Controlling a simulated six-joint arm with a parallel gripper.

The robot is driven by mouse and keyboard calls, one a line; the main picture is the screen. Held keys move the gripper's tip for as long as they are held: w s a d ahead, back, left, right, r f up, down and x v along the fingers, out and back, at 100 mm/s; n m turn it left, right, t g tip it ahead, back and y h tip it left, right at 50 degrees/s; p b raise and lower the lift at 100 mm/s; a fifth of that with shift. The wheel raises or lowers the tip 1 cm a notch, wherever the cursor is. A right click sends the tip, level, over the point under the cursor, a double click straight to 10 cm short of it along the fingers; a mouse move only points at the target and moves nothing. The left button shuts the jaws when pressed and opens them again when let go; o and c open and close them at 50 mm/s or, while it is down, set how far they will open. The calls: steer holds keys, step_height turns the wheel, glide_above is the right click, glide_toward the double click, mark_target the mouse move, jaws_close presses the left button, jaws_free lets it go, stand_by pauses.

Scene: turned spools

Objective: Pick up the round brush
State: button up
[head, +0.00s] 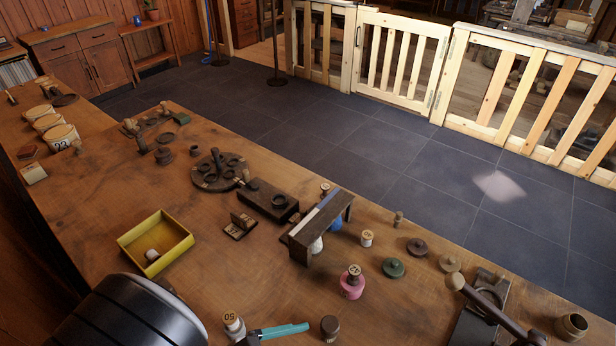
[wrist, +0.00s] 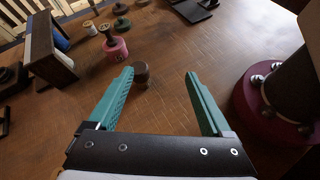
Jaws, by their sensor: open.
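A short dark brown round piece with a slightly domed top, which looks like the round brush (head: 330,327), stands upright near the front edge of the head view. In the wrist view the brush (wrist: 141,74) stands just beyond the fingertips, closer to the left finger. My gripper (wrist: 160,75) is open, with two teal fingers spread wide and nothing between them. In the head view one teal finger points right towards the brush, with a small gap between them. The other finger is mostly hidden there.
A spool marked 50 (head: 234,324) stands beside my gripper. A pink pot with a spool top (head: 352,283), a dark bench-like stand (head: 322,222) and a green disc (head: 393,267) lie farther off. A yellow tray (head: 158,245) is at left. Bare tabletop surrounds the brush.

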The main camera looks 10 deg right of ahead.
mark_target(329, 327)
steer(key=a+f+n+t, duration=0.2)
steer(key=n, duration=0.1)
steer(key=a+f+n+t, duration=0.1)
steer(key=n, duration=0.1)
steer(key=shift+w+a+f, duration=0.1)
steer(key=shift+w+a, duration=0.05)
steer(key=shift+w, duration=0.2)
steer(key=shift+w+d+f+t, duration=0.35)
steer(key=shift+w+d+t, duration=0.05)
steer(key=shift+t, duration=0.1)
steer(key=x, duration=1.4)
steer(key=shift+s+d+f, duration=0.15)
steer(key=shift+d, duration=0.15)
jaws_close()
